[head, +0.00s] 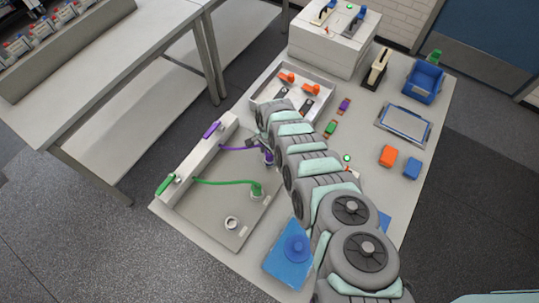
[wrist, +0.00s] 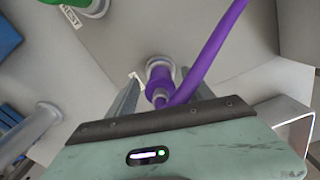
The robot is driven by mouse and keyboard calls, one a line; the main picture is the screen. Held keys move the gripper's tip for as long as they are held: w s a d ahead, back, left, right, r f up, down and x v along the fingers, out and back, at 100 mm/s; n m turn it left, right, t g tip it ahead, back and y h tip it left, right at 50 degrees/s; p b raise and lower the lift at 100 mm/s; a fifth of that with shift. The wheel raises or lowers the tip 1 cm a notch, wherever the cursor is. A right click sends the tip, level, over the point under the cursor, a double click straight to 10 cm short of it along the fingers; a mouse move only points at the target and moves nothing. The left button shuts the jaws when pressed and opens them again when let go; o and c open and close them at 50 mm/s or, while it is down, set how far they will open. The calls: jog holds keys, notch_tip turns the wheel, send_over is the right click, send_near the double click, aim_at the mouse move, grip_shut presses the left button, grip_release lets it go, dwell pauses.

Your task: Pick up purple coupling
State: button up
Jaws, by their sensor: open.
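The purple coupling (wrist: 160,80) is in the middle of the wrist view, at a pale round fitting, with a purple hose (wrist: 212,48) running from it to the upper right. My gripper (wrist: 163,92) is open, with one finger on each side of the coupling; I cannot tell whether they touch it. In the head view the coupling (head: 269,158) is partly hidden by my arm, on the grey tray (head: 213,202). Its hose leads left toward a purple handle (head: 212,130) on the tray's raised back wall.
A green coupling (head: 256,191) with a green hose stands in the same tray, near an empty round port (head: 231,223). A box with orange-handled parts (head: 307,83) is behind my arm.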

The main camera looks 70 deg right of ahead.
grip_shut()
dwell(0.6)
